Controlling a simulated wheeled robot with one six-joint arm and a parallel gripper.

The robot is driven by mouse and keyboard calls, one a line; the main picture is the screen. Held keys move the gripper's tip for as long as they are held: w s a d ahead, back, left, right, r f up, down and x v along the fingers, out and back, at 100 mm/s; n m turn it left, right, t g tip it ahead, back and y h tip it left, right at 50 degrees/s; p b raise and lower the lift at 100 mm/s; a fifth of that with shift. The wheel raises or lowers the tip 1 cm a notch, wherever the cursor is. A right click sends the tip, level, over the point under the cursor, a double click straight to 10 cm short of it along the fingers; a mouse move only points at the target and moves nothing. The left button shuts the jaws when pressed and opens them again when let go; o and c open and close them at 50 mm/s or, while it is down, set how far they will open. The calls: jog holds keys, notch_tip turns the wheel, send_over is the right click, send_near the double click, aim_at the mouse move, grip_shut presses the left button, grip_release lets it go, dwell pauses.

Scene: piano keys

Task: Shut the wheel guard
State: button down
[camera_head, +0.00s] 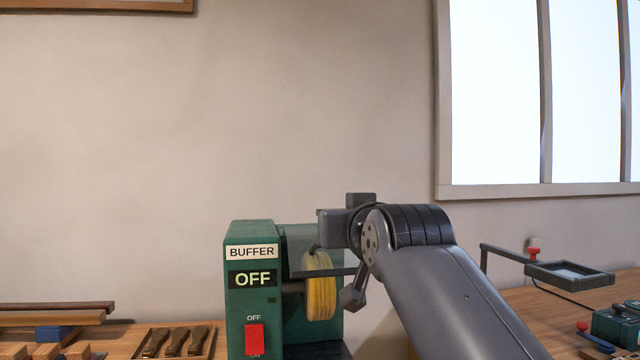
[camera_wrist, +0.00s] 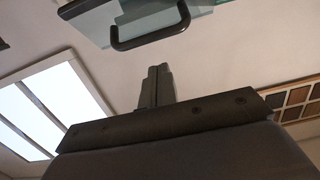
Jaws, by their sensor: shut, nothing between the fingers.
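The green buffer (camera_head: 250,290) stands on the bench in the head view, with an OFF display and a red switch. Its yellow wheel (camera_head: 320,290) shows at its right side, partly behind my arm. The clear wheel guard (camera_head: 298,238) shows faintly above and beside the wheel, partly hidden by my arm; its exact angle is hard to tell. In the wrist view the guard (camera_wrist: 97,22) and its black handle (camera_wrist: 150,40) cross the top. My gripper (camera_wrist: 157,72) is shut and empty, its fingertips pointing toward the handle with a small gap in the picture. In the head view my wrist hides the fingertips.
A wooden tray with several tools (camera_head: 172,342) and stacked wood strips (camera_head: 50,315) lie left of the buffer. A framed magnifier on an arm (camera_head: 570,272) and a green case (camera_head: 615,325) are at the right.

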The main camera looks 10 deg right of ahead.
aim_at(346, 267)
jog(key=f+t+b, duration=0.1)
jog(key=f+b, duration=0.1)
jog(key=b, duration=0.1)
jog(key=f+t+b, duration=0.1)
jog(key=f+b, duration=0.1)
jog(key=b, duration=0.1)
jog(key=s+f+t+b, duration=0.1)
jog(key=f+b, duration=0.1)
jog(key=b, duration=0.2)
jog(key=shift+s+f+t, duration=0.1)
jog(key=shift+f+t, duration=0.2)
jog(key=shift+f, duration=0.1)
notch_tip(346, 267, down, 8)
jog(key=w+b, duration=0.2)
jog(key=b, duration=0.5)
jog(key=shift+f, duration=0.15)
